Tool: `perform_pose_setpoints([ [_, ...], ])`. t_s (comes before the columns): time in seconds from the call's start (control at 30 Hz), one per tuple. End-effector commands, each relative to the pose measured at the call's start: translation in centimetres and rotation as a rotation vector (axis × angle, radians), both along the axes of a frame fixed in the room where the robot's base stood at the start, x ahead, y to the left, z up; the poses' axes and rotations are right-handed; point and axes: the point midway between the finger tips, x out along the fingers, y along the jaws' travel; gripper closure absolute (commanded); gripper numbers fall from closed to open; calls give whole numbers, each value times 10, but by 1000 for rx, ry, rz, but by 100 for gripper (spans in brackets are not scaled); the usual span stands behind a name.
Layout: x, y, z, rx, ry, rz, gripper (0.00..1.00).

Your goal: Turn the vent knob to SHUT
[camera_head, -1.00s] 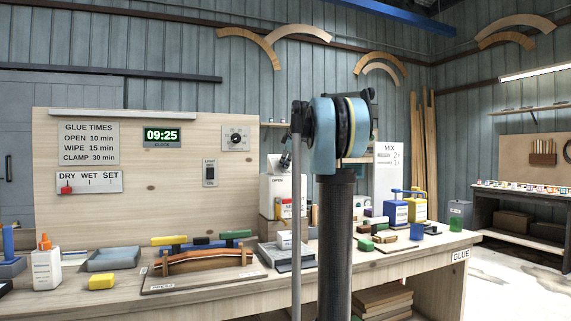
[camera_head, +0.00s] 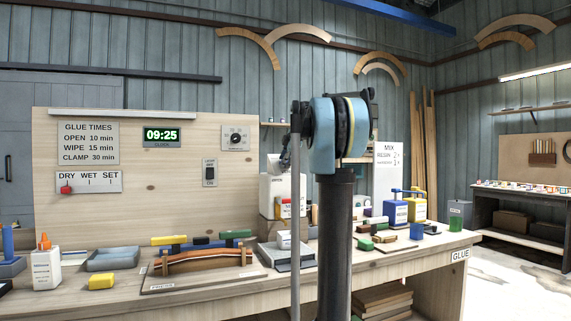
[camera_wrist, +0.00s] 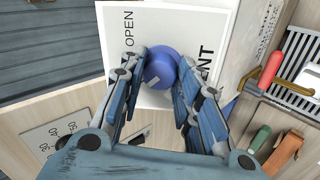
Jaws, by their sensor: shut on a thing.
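The vent knob (camera_wrist: 160,68) is round and blue and sits on a white panel (camera_wrist: 215,25) in the wrist view. OPEN is printed at the panel's upper left, and part of a larger word ending in NT stands right of the knob. My gripper (camera_wrist: 160,80) has a finger on each side of the knob and is shut on it. A small pale mark shows on the knob's near lower side.
Bottles and blocks crowd the right. In the wrist view a red-handled tool (camera_wrist: 271,70) and a grille lie at the right.

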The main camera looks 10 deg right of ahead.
Motion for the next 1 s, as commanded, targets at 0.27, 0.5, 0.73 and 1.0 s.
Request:
perform_pose_setpoints([
  [0.27,0,0,0,0,1,0,49],
  [0.5,0,0,0,0,1,0,49],
  [0.73,-7,-2,6,0,0,-1,49],
  [1.0,-42,-9,37,1,0,-2,49],
])
